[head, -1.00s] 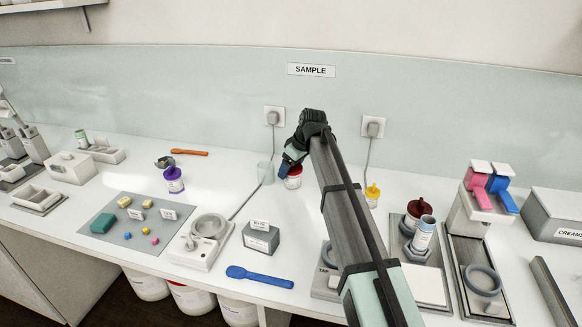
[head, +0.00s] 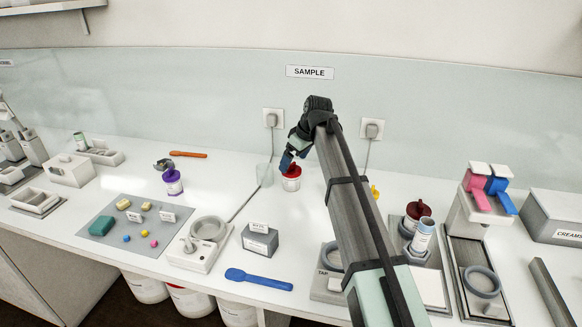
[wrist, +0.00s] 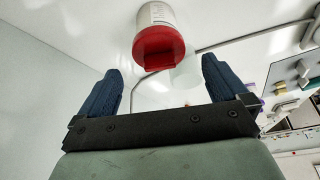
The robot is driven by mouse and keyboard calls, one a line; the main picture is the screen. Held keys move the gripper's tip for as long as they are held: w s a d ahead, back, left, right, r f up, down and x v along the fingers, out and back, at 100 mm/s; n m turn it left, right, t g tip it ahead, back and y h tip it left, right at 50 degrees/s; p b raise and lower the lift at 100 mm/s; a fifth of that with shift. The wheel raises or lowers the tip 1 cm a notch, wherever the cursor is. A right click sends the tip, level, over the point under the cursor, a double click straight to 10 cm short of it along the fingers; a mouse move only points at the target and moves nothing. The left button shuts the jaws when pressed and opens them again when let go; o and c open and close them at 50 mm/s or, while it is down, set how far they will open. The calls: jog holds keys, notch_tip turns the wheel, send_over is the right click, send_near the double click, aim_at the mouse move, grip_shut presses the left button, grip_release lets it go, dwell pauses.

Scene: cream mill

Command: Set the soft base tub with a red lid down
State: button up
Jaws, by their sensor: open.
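The tub with a red lid (head: 291,183) stands upright on the white bench near the back wall. Its label is too small to read. In the wrist view the tub (wrist: 158,32) shows its red lid and white side, beyond the fingertips and apart from them. My gripper (head: 290,161) is just above the lid in the head view, partly hidden by its own wrist. In the wrist view my gripper (wrist: 158,72) has its two blue fingers wide apart with nothing between them.
A clear beaker (head: 265,174) stands just left of the tub. A purple-lidded tub (head: 173,186) is further left. A yellow-topped bottle (head: 375,191) is partly hidden behind my arm. A dark-red-lidded jar (head: 416,212) sits in a holder at right. Bench in front of the tub is clear.

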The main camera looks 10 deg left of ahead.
jog(key=v, duration=0.7)
